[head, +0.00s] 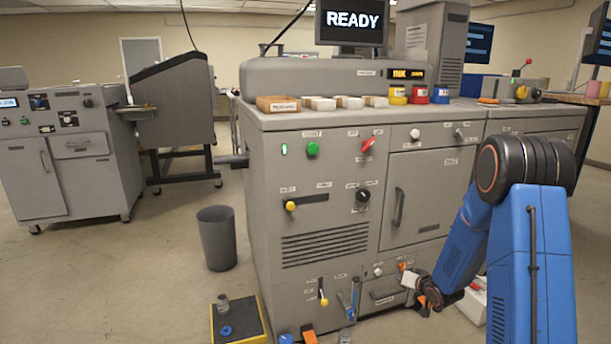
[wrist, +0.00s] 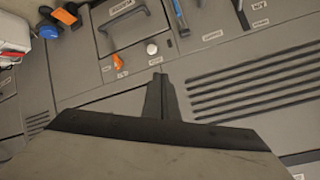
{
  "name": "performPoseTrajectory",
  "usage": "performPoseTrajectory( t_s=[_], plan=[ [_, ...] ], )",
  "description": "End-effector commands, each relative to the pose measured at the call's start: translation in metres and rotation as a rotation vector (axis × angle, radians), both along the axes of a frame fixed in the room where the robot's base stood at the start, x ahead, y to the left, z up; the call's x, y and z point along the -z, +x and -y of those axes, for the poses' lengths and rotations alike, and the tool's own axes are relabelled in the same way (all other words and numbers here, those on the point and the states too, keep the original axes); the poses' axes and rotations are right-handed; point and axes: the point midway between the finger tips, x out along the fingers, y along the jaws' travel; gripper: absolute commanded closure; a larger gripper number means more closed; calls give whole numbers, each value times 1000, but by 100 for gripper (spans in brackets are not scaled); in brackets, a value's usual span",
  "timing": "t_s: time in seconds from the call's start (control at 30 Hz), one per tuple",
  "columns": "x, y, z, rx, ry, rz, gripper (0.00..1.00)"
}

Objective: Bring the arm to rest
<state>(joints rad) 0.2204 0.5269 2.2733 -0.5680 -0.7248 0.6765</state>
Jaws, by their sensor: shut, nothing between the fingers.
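My blue arm (head: 530,240) stands at the right of the head view, bent, with its forearm reaching down toward the lower front of the grey machine. In the wrist view my gripper (wrist: 160,82) shows two dark fingers together, with nothing between them. They point at the machine's front panel and appear apart from it. In the head view the end of the arm is low by the bottom drawer (head: 382,294), and the fingers are hard to make out there.
The grey machine (head: 325,250) fills the middle, with a white knob (wrist: 152,48), an orange knob (wrist: 118,62) and vent slots (wrist: 250,90) near my gripper. A bin (head: 217,240) and a yellow-edged platform (head: 238,325) stand on the floor. Open floor lies at the left.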

Motion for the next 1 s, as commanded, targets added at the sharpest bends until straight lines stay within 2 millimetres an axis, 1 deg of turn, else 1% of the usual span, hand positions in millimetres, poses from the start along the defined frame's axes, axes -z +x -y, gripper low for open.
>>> performPoseTrajectory(
  t_s=[0.03,0.1,0.27,0.47,0.6,0.77,0.9,0.97,1.0],
  plan=[
    [-16,-4,0,5,-25,-3,100],
    [-33,-11,1,14,-63,-18,100],
    [-71,-32,4,35,-139,-53,100],
    [-116,-65,5,57,-218,-104,100],
    [-145,-93,5,70,-264,-142,100],
    [-174,-130,2,79,-306,-187,100],
    [-197,-165,-2,82,-336,-229,100],
    [-205,-181,-4,80,-345,-248,100],
    [-211,-192,-5,80,-352,-260,100]
  ],
)
